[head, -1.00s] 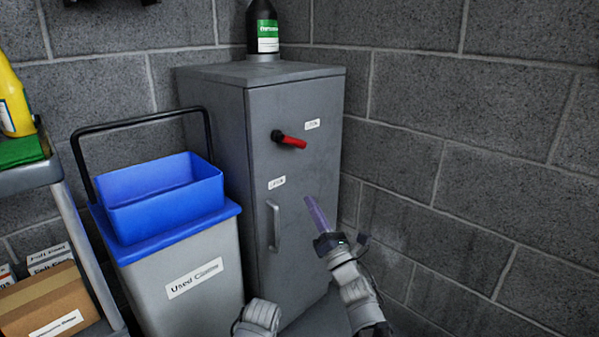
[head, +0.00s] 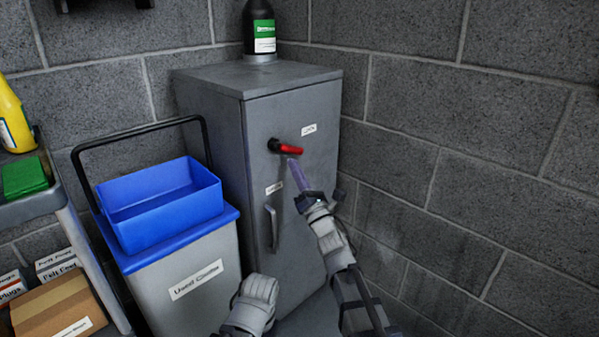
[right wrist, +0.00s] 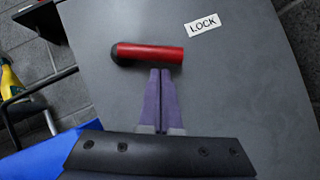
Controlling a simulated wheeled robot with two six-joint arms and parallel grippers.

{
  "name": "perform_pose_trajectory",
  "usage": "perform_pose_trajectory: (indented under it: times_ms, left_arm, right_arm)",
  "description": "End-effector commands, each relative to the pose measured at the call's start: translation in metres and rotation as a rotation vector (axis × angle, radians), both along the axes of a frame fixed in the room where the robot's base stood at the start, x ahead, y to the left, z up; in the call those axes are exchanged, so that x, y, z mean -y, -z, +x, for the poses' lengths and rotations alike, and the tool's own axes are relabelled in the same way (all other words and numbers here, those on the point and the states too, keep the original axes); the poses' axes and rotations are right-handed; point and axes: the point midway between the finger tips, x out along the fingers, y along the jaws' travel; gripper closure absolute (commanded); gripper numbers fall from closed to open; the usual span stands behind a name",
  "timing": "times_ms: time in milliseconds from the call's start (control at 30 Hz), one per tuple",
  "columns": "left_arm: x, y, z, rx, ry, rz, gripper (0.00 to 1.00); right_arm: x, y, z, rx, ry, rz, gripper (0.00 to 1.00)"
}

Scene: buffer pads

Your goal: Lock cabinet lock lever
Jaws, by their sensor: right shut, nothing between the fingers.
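The lock lever (head: 287,148) has a red handle on a black pivot, on the door of the grey cabinet (head: 300,110). It points right, tilted slightly down in the head view, and also shows in the right wrist view (right wrist: 152,54). A LOCK label (right wrist: 202,25) sits up and right of it; a second label (head: 274,188) is lower on the door. My right gripper (head: 293,163) is shut and empty, its purple fingertips just below the red handle. I cannot tell whether they touch. In the head view, part of my left arm shows at the bottom; its gripper does not.
A blue-topped bin (head: 170,260) with a black handle stands left of the cabinet. A cart (head: 60,200) with boxes is at far left. A dark bottle (head: 260,28) stands on the cabinet. A block wall (head: 470,150) closes the right side.

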Motion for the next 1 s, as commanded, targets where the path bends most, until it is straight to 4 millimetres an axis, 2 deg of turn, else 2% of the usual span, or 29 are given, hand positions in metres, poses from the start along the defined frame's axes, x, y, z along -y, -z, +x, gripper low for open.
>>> perform_pose_trajectory:
  times_ms: [133,1000]
  left_arm:
    - [-0.0001,-0.0064,-0.0001,-0.001,0.000,0.000,1.00]
    - [-0.0001,-0.0054,-0.0001,0.000,0.000,0.000,1.00]
  right_arm:
    - [-0.0017,-0.0063,0.0022,-0.001,0.001,0.000,1.00]
    - [0.0025,-0.0097,0.0062,0.054,0.002,-0.067,1.00]
